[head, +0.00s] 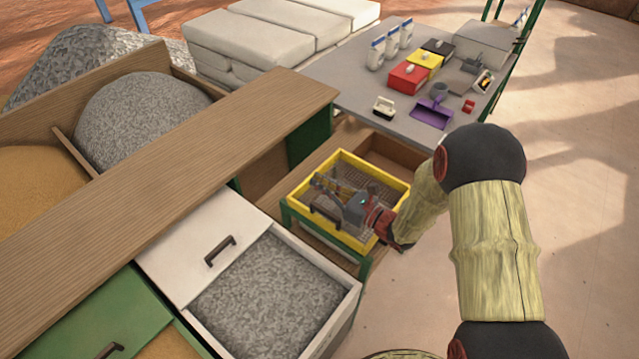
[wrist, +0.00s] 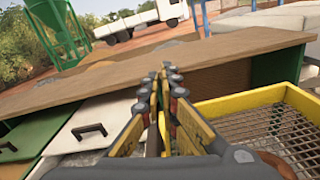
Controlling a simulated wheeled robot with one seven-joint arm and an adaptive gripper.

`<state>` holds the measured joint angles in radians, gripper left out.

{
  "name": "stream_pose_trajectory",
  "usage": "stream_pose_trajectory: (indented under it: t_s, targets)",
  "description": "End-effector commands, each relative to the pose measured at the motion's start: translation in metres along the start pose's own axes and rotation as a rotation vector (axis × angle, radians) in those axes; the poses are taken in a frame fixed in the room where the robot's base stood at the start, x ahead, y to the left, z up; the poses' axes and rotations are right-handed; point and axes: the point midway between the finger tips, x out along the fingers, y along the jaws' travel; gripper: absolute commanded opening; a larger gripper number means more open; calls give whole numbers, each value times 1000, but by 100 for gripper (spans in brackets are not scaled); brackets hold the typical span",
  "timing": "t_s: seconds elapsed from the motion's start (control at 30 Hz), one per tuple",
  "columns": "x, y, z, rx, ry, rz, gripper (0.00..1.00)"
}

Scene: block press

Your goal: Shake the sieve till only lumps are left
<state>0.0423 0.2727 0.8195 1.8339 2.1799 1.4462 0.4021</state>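The sieve (head: 402,184) is a yellow rectangular frame with a wire mesh floor. It sits on a green-legged wooden stand. In the wrist view its yellow rim (wrist: 240,99) and bare-looking mesh (wrist: 268,130) show at the right. I cannot make out lumps or loose material on the visible mesh. A dark handle (head: 325,216) shows at the near side.
A wooden counter (head: 160,150) runs left of the sieve, with gravel (head: 140,118) behind it. An open drawer of grey gravel (head: 265,300) is in front. Floor at right is clear.

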Motion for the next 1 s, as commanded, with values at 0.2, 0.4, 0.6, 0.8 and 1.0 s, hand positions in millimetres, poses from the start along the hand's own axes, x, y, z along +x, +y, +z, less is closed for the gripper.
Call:
stream_pose_trajectory:
  t_s: [0.2, 0.4, 0.6, 0.8, 1.0]
  targets:
    - [0, 0, 0, 0, 0, 0, 17]
    - [0, 0, 0, 0, 0, 0, 29]
    - [0, 0, 0, 0, 0, 0, 30]
    - [-4, 0, 0, 0, 0, -1, 30]
    - [-34, -2, 0, 2, 0, -6, 30]
